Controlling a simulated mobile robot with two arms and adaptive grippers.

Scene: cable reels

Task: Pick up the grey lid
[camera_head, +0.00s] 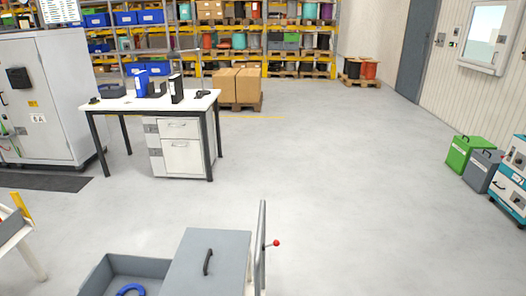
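The grey lid (190,265) is a flat grey panel with a black bar handle (208,262), low in the head view left of centre. Its lower edge is cut off by the frame. It lies beside an open grey bin (95,278) on its left, which holds a curved blue object (131,289). I cannot tell what lies under the lid. Neither of my grippers shows in the head view.
A white desk (130,101) stands farther back. Green (462,153) and dark grey boxes (480,172) stand at right. The middle floor is clear.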

